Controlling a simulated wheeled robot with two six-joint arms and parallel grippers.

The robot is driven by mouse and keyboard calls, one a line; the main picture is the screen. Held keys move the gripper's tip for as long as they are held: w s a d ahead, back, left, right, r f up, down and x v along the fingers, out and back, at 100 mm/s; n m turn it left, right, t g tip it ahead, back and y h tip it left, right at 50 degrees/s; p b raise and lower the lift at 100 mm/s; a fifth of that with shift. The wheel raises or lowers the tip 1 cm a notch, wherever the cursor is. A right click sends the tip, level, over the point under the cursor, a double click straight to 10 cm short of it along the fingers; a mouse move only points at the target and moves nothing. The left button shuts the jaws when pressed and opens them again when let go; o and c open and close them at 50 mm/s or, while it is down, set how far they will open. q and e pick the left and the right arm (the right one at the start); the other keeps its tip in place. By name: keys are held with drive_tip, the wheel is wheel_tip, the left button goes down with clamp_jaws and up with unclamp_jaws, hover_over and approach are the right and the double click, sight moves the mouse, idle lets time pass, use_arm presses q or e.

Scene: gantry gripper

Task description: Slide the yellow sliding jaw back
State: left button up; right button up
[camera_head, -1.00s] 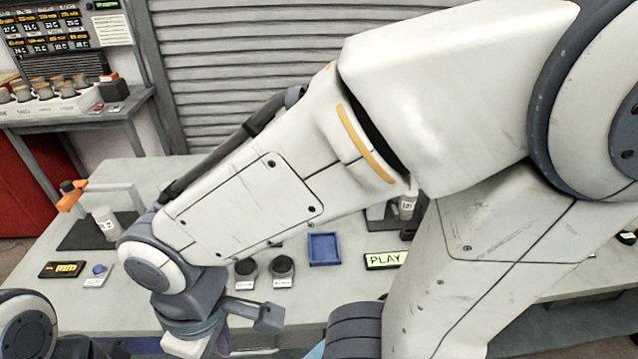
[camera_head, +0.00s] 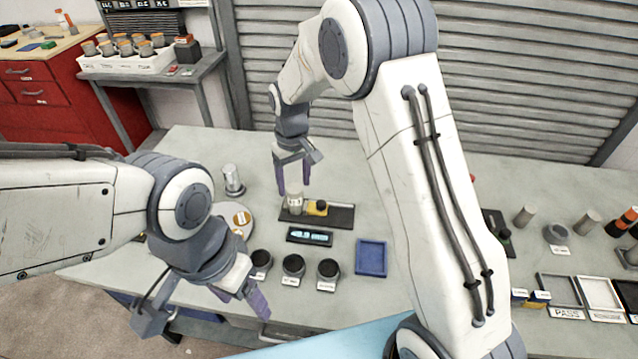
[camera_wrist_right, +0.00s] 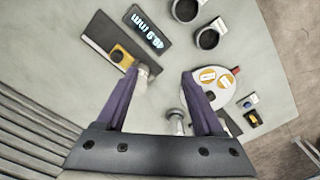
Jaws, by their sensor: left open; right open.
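The yellow sliding jaw (camera_head: 317,208) sits on a dark rail base (camera_head: 341,217), just right of a pale upright cylinder (camera_head: 295,203). In the right wrist view the yellow jaw (camera_wrist_right: 121,55) lies left of and beyond the left fingertip, with the cylinder (camera_wrist_right: 143,71) beside that fingertip. My right gripper (camera_head: 293,187) is open, pointing down over the cylinder end of the rail. Its spread purple fingers also show in the right wrist view (camera_wrist_right: 160,76), apart from the yellow jaw. Whether a finger touches the cylinder is unclear. My left gripper (camera_head: 212,322) is open and empty at the front left.
A lit display (camera_head: 310,236) stands in front of the rail. Several dark round holders (camera_head: 293,265) and a blue tray (camera_head: 371,257) are nearer the front edge. A silver cylinder (camera_head: 232,180) and a round white plate (camera_head: 236,220) stand to the left.

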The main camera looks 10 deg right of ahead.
drive_tip(key=m+p, duration=0.1)
drive_tip(key=p, duration=0.2)
hover_over(321, 202)
wheel_tip(321, 202, down, 7)
wheel_tip(321, 202, down, 9)
drive_tip(key=p, duration=0.3)
drive_tip(key=shift+s+f, duration=0.1)
drive_tip(key=shift+s, duration=0.05)
drive_tip(key=shift+f, duration=0.7)
use_arm(q)
wheel_tip(321, 202, up, 7)
drive_tip(key=shift+r, duration=0.15)
use_arm(e)
clamp_jaws()
drive_tip(key=shift+a, duration=0.1)
